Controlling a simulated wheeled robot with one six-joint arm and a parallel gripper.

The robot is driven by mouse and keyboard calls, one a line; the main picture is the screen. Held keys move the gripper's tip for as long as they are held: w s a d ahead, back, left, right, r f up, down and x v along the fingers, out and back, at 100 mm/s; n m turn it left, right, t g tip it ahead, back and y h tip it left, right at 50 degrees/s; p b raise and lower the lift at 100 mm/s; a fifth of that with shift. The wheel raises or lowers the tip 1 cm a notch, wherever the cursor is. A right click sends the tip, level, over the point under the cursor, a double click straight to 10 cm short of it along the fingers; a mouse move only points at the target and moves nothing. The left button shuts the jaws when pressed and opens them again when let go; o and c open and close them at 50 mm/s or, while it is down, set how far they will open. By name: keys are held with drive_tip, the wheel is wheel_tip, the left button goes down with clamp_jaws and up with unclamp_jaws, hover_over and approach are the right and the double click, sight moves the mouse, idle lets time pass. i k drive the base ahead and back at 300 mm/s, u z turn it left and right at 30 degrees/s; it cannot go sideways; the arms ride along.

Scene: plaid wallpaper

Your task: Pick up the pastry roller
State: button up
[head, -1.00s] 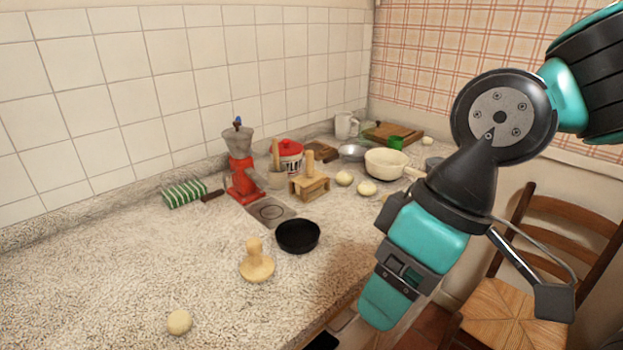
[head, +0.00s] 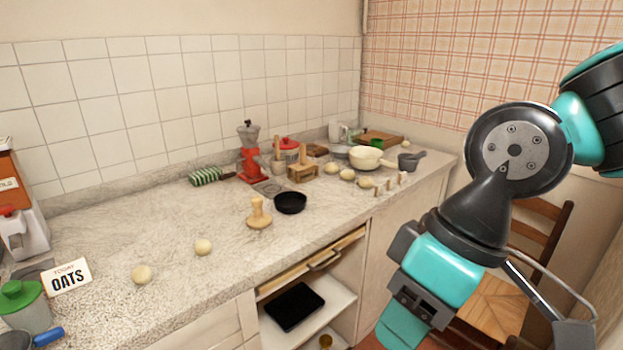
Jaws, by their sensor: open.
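A pale wooden piece with a round base and a knobbed handle (head: 259,213) stands on the counter (head: 110,225), left of a black pan. It may be the pastry roller, but its shape does not settle that. A green-and-white striped item (head: 206,176) with a dark handle lies near the tiled wall. My teal and black arm fills the right side, apart from both and in front of the counter. My gripper's fingers do not show.
Black pan (head: 290,202), red grinder (head: 249,160), wooden stand (head: 303,171) and cream pot (head: 366,157) crowd the right half of the counter. An open shelf holds a black tray (head: 294,306). A chair (head: 540,225) stands right.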

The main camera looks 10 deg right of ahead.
sight(304, 165)
drive_tip(key=k, duration=0.8)
drive_tip(key=z, duration=0.6)
drive_tip(key=i, duration=1.95)
drive_tip(key=u, duration=1.55)
